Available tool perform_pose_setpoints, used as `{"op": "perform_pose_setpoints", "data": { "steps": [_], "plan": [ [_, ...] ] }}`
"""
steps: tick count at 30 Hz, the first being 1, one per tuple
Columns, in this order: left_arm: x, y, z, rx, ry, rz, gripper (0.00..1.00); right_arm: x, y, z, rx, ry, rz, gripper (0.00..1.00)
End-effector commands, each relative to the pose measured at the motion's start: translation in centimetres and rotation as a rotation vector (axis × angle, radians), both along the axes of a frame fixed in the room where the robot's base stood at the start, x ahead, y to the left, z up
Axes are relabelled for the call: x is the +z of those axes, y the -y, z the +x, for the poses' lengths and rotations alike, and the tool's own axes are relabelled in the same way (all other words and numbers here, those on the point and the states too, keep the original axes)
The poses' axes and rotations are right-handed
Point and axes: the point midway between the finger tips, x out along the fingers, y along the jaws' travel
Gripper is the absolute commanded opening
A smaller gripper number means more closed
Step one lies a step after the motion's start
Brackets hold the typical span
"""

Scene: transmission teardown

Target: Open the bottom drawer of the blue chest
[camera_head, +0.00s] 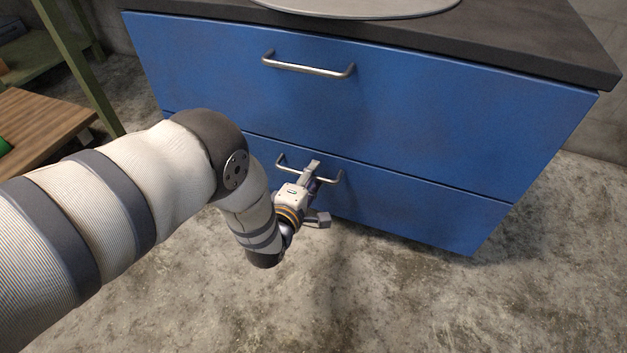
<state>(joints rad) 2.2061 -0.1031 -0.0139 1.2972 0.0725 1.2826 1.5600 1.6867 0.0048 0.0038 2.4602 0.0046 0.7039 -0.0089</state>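The blue chest has a top drawer (400,105) and a bottom drawer (420,205), both with shut fronts. The bottom drawer's metal bar handle (283,168) shows at its two ends, and my gripper hides part of its middle. My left gripper (318,194) is at this handle, with its fingers spread apart, one higher near the bar and one lower. I cannot tell whether a finger touches the bar. My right gripper is not in view.
The top drawer has its own bar handle (308,69). A round grey plate (360,8) lies on the chest's dark top (520,50). A wooden bench (40,125) and a green frame stand at the left. The concrete floor (430,310) before the chest is clear.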

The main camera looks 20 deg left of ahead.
Motion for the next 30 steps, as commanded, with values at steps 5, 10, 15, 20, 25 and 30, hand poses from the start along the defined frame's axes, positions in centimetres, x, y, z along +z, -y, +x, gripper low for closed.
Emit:
{"op": "perform_pose_setpoints", "data": {
  "steps": [5,10,15,20,25,30],
  "plan": [
    [0.0,0.0,0.4,0.000,0.001,0.000,0.30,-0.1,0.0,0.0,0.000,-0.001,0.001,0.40],
    [0.0,0.0,0.4,0.000,0.001,0.000,0.18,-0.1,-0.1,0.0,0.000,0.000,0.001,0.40],
    [0.0,0.0,0.4,0.000,0.001,0.000,0.00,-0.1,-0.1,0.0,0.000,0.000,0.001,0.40],
    [0.0,0.0,0.4,0.001,0.001,0.000,0.00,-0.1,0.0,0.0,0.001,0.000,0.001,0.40],
    [0.1,0.0,-0.2,0.001,0.000,-0.001,0.00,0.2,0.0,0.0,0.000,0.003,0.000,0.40],
    [0.3,-0.2,-1.9,0.002,-0.001,-0.001,0.00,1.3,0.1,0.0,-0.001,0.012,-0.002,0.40]
  ]
}}
